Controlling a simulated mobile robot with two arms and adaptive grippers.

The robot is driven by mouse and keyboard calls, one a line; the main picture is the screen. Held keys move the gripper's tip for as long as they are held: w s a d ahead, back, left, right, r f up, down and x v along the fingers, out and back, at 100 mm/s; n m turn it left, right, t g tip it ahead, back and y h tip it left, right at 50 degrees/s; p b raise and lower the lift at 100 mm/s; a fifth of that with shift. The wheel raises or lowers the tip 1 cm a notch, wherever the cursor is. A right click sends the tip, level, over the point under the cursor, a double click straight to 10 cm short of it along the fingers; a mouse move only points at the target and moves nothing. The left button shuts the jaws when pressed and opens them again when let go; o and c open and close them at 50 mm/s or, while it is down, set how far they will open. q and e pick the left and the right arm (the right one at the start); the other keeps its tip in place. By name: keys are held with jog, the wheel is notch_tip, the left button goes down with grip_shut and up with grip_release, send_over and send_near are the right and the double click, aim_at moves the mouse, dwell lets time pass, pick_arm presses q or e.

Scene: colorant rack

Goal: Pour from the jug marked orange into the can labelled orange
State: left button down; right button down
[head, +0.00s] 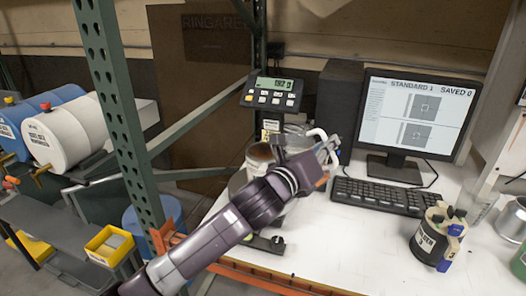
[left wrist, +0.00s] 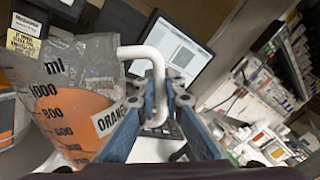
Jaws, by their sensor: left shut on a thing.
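The clear jug (left wrist: 85,85) has black ml marks, an ORANGE label and orange liquid inside. In the left wrist view my left gripper (left wrist: 160,88) is shut on its white handle (left wrist: 145,54). In the head view my left gripper (head: 326,152) is at the jug (head: 297,132), which is largely hidden behind my arm. An open can (head: 260,153) with a brownish inside stands left of the jug, close to it. My arm covers part of the can, and I cannot read a label on it. My right gripper is not in view.
A scale display (head: 272,92) reading about 192 g stands behind the can. A monitor (head: 415,112) and keyboard (head: 385,196) are to the right. A labelled container (head: 431,238) stands on the white bench (head: 350,250). A green post (head: 118,100) rises at left.

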aim_at(334, 162)
pick_arm(q)
jog(key=shift+m, duration=0.8)
jog(key=f, duration=0.1)
jog(key=s+d+f+b, duration=0.1)
jog(key=d+f, duration=0.1)
jog(key=shift+s+f, duration=0.25)
jog(key=shift+f, duration=0.05)
jog(key=s+d+f+m+b, duration=0.1)
jog(key=s+d+f+m, duration=0.15)
jog(key=f+m, duration=0.4)
jog(key=shift+n, duration=0.35)
jog(key=r+p, duration=0.4)
jog(key=p, duration=0.1)
jog(key=shift+d+r, duration=0.35)
jog(key=shift+d, duration=0.05)
jog(key=shift+f, duration=0.1)
